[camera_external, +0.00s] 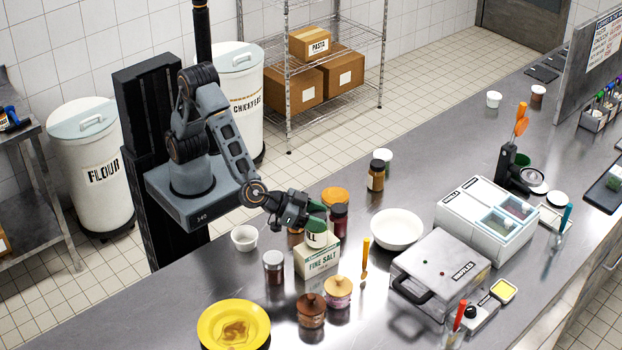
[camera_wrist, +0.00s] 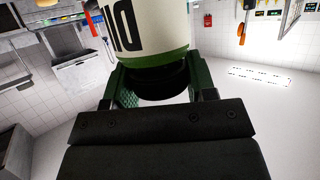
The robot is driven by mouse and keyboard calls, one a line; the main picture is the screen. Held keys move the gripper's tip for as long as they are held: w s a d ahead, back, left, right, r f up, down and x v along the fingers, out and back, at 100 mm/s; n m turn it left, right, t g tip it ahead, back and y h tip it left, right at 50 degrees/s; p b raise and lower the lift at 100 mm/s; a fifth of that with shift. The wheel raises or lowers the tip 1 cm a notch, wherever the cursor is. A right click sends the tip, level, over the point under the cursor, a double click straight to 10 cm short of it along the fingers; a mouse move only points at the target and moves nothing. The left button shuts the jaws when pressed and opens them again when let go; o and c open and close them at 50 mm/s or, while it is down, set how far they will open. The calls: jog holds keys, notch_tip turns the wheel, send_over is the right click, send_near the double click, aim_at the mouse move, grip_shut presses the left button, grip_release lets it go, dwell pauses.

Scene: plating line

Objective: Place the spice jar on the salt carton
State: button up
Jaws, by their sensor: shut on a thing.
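The spice jar (camera_external: 316,236), white-labelled with green bands, is in my gripper (camera_external: 312,212) directly over the salt carton. In the wrist view the jar (camera_wrist: 145,30) shows dark letters, cut off by the frame, and its dark end sits between the green finger pads of my gripper (camera_wrist: 152,90). The salt carton (camera_external: 319,262), white with "FINE SALT" in green, stands upright on the steel counter. The jar's lower end overlaps the carton's top in the picture; I cannot tell whether they touch. The carton is not seen in the wrist view.
A lidded glass jar (camera_external: 273,267) stands left of the carton, and a dark red jar (camera_external: 339,220) close behind it. A brown jar (camera_external: 311,311) and a pinkish jar (camera_external: 337,292) stand in front. A yellow plate (camera_external: 208,335) and a white bowl (camera_external: 397,229) are farther off.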

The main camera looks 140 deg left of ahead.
jog(key=shift+f, duration=0.15)
jog(key=o, duration=1.3)
jog(key=shift+o, duration=0.2)
jog(key=shift+s+d+r, duration=0.15)
jog(key=shift+r, duration=0.15)
jog(key=s+d+r+m+t+h, duration=0.3)
jog(key=s+d+r+m+h, duration=0.4)
jog(key=s+d+r+h, duration=0.55)
jog(key=s+a+f+m+g+y, duration=0.1)
jog(key=s+f+g, duration=0.3)
jog(key=s, duration=0.4)
jog(key=s+a+f+m+g+y, duration=0.1)
jog(key=s+a+f+g+y, duration=0.1)
jog(key=s, duration=0.5)
jog(key=shift+s+a+f+g, duration=0.35)
jog(key=shift+a+f+g, duration=0.5)
jog(key=shift+a+g, duration=0.25)
